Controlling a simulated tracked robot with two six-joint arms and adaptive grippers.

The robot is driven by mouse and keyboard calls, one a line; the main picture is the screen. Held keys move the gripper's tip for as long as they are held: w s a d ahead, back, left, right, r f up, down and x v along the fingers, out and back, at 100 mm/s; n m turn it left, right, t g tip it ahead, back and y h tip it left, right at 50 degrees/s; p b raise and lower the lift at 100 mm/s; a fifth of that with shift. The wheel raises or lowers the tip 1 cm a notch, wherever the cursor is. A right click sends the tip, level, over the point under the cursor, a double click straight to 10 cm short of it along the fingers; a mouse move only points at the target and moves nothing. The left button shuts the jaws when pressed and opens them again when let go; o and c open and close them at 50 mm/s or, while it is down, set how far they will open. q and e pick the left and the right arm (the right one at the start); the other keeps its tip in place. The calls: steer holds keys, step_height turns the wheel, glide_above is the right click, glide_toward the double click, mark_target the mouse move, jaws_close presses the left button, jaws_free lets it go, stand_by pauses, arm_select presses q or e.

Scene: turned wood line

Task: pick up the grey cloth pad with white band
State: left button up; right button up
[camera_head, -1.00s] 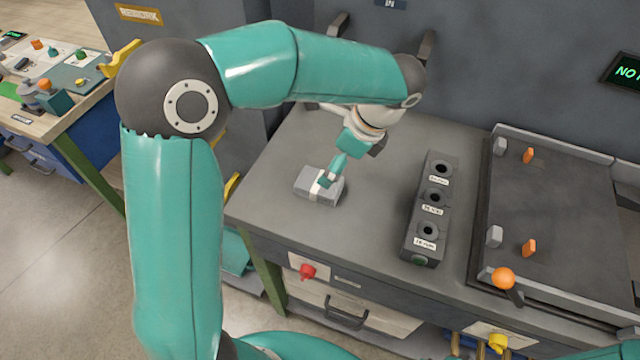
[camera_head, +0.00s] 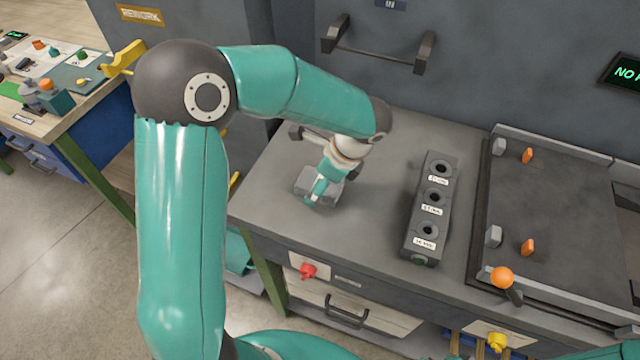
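The grey cloth pad (camera_head: 304,184) lies on the grey bench top, left of the block with holes. Its white band is mostly hidden behind my gripper. My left gripper (camera_head: 314,200) is down at the pad, its teal fingers pointing downward over the pad's middle and front side. I cannot tell from this angle whether the fingers are closed on the pad. My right gripper is not in view.
A dark block with several labelled holes (camera_head: 431,210) stands right of the pad. A dark tray fixture (camera_head: 550,215) with orange pegs and an orange-knobbed lever (camera_head: 502,277) fills the bench's right side. A cabinet with a bar handle (camera_head: 375,57) stands behind. Bench space around the pad is clear.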

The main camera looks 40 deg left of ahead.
arm_select(q)
steer(key=shift+f, duration=0.25)
stand_by(0.3)
steer(key=shift+c, duration=0.3)
steer(key=c, duration=1.2)
steer(key=shift+o, duration=0.2)
steer(key=shift+r, duration=0.15)
step_height(320, 180, up, 20)
steer(key=p, duration=0.1)
steer(key=shift+r, duration=0.15)
